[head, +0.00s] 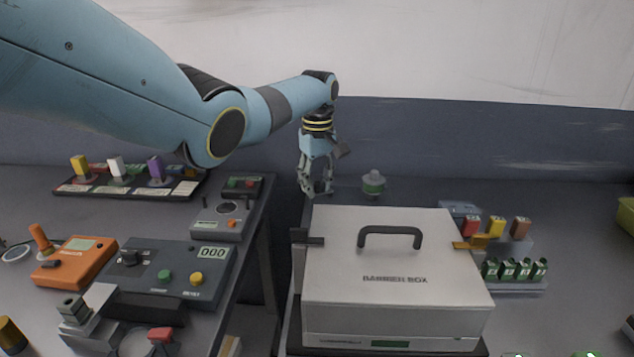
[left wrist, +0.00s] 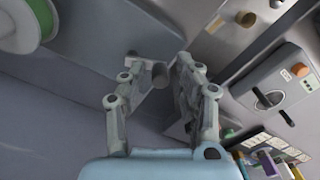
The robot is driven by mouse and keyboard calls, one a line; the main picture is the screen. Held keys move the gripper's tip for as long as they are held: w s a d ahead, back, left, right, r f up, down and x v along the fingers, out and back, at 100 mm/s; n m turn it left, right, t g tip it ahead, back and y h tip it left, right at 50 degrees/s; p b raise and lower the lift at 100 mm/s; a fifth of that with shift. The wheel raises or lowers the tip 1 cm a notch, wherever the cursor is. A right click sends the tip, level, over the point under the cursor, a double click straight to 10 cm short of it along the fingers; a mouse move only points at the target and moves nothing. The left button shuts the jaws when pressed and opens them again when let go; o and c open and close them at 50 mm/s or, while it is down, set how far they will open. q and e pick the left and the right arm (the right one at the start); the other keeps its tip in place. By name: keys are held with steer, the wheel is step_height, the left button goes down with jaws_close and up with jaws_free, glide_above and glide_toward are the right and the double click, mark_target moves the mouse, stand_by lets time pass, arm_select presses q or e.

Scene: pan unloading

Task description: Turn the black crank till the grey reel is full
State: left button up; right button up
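My left gripper (head: 317,190) hangs low behind the box's back left corner, left of a small pale spool with a green band (head: 373,184). In the left wrist view the two fingers of my left gripper (left wrist: 155,85) stand apart. A short dark cylinder (left wrist: 160,75), perhaps the crank's knob, shows between them without clear contact. The rest of any crank cannot be told apart. A pale reel flange with green winding (left wrist: 40,18) shows at the top left there. I cannot tell which reel is the grey one. My right gripper is not in view.
A large pale box with a black handle (head: 390,236) stands in the middle front. Left of it, across a gap, a table holds a dark panel with a counter reading 000 (head: 213,253) and an orange device (head: 74,262). A small rack (head: 517,286) stands right.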

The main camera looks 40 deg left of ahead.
arm_select(q)
jaws_close()
steer(key=shift+a+m, duration=0.1)
steer(key=shift+m, duration=0.2)
steer(key=shift+w+a+m, duration=0.2)
steer(key=shift+a+m, duration=0.05)
steer(key=shift+m, duration=0.65)
steer(key=m, duration=0.1)
steer(key=m+b, duration=0.1)
steer(key=shift+w+a+m, duration=0.25)
steer(key=shift+w+m, duration=0.05)
steer(key=m, duration=0.1)
steer(key=m+b, duration=0.1)
steer(key=m, duration=0.1)
steer(key=w+m+b, duration=0.1)
steer(key=shift+w+a+m, duration=0.1)
steer(key=shift+a+m, duration=0.2)
steer(key=shift+w+m+b, duration=0.3)
steer(key=shift+m+b, duration=0.2)
steer(key=shift+m, duration=0.55)
steer(key=shift+w+m+b, duration=0.3)
steer(key=shift+m+b, duration=0.2)
steer(key=shift+m, duration=0.55)
steer(key=shift+r, duration=0.1)
